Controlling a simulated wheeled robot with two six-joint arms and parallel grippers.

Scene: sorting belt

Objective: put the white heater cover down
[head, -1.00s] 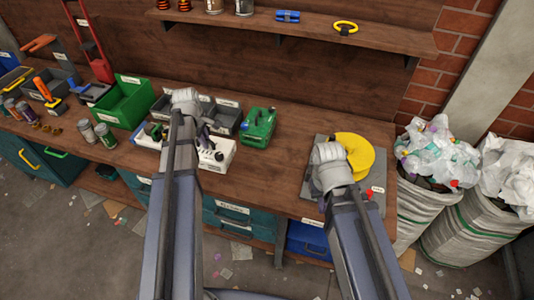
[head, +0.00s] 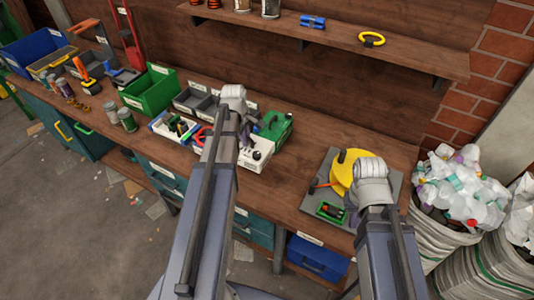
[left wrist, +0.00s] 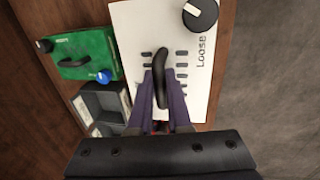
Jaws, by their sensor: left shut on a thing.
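The white heater cover (left wrist: 190,105) is a flat white panel with a black handle, rows of slots and a round black knob, marked "Loose". My left gripper (left wrist: 163,92) is shut on its black handle. In the head view the cover (head: 262,158) is partly hidden behind my left arm, near the front of the bench (head: 300,160). I cannot tell whether it touches the bench top. My right gripper (head: 371,178) is over the right part of the grey mat (head: 333,164); its fingers are hidden by its wrist.
A green case (head: 276,127) stands right behind the cover, and grey bins (head: 193,99) are to its left. A yellow disc (head: 343,170) and a small green tray (head: 330,211) lie on the mat. Bare bench shows between the case and the mat.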

